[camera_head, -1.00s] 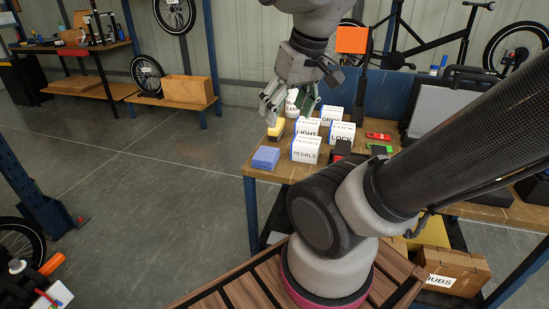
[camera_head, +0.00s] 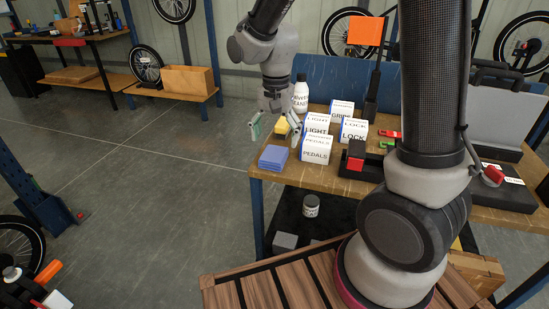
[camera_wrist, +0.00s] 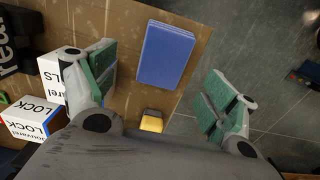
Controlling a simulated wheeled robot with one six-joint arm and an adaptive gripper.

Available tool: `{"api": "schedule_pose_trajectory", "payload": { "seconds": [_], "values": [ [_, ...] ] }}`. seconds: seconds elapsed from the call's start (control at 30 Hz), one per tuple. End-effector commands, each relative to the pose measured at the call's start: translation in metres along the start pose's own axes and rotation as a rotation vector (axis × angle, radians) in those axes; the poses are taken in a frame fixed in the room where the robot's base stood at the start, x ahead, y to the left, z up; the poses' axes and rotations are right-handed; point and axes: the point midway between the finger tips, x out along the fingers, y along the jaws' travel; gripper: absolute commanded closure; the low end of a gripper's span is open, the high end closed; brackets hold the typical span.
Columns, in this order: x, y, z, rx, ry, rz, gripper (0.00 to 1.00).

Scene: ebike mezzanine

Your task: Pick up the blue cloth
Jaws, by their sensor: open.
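The blue cloth (camera_head: 273,158) is a flat folded stack on the wooden table's front left corner. It also shows in the wrist view (camera_wrist: 163,54), between and beyond the two fingers, near the table edge. My gripper (camera_head: 275,127) is open and empty, above and behind the cloth in the head view. In the wrist view my gripper (camera_wrist: 158,88) has its green-padded fingers wide apart, with the cloth not touched by either finger.
White boxes marked PEDALS (camera_head: 317,149), LIGHT and LOCK (camera_head: 354,130) stand right of the cloth. A yellow object (camera_head: 282,126) and a white bottle (camera_head: 300,93) are behind it. The wooden table (camera_head: 330,175) ends just left of the cloth.

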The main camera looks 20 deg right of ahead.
Motion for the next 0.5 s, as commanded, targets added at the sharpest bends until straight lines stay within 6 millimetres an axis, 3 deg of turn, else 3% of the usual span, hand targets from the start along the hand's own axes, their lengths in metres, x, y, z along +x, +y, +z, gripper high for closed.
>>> {"api": "schedule_pose_trajectory", "payload": {
  "seconds": [0.3, 0.5],
  "values": [
    [0.047, -0.003, 0.001, -0.001, -0.002, 0.003, 0.14],
    [0.059, -0.004, 0.000, -0.002, 0.000, -0.001, 0.14]
  ]
}}
